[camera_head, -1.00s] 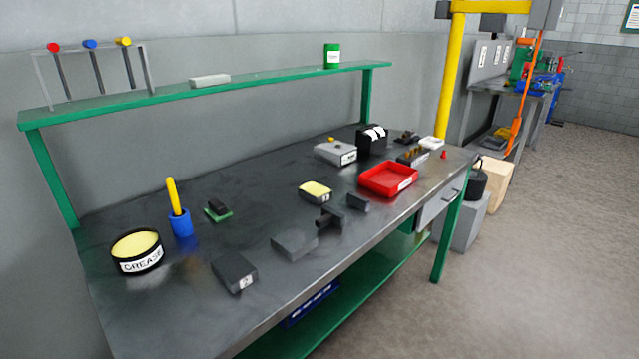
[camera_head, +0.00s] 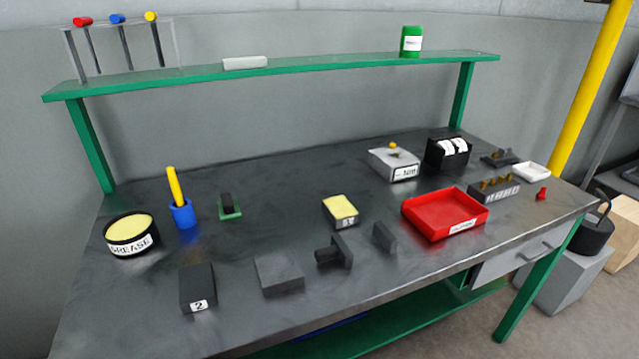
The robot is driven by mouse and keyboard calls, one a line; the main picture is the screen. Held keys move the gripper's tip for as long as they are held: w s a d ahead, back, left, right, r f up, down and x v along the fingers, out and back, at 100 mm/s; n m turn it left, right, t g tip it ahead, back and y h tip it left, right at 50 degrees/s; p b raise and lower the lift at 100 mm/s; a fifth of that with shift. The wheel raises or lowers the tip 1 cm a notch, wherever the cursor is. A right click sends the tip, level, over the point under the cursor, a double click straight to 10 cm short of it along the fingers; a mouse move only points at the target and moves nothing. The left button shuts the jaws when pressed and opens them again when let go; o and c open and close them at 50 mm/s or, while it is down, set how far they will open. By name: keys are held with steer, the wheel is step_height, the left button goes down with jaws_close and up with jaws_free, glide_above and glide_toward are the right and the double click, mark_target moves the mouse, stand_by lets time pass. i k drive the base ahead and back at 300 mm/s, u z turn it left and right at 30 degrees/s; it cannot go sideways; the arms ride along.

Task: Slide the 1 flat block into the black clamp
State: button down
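A small dark block with a yellow top (camera_head: 340,207) lies on the bench; its white front label is too small to read surely, perhaps a 1. A dark block (camera_head: 197,282) at the front left has a white label reading 2. A plain grey flat block (camera_head: 279,274) lies between that block and a black clamp-like piece (camera_head: 342,250) with a round knob on its left side. An upright dark plate (camera_head: 384,238) stands just right of it, with a gap between them. That gap looks empty. My gripper is not in view.
A red tray (camera_head: 447,225) stands right of the plate. A grease tin (camera_head: 131,238), a blue cup (camera_head: 183,214) with a yellow handle and a small green-based item (camera_head: 229,207) stand at left. A green shelf (camera_head: 300,66) runs above the back. The bench's middle back is clear.

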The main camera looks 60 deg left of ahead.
mark_target(339, 210)
steer(key=u, duration=0.65)
steer(key=i, duration=0.9)
steer(key=u, duration=1.35)
steer(key=i, duration=0.4)
steer(key=u, duration=0.35)
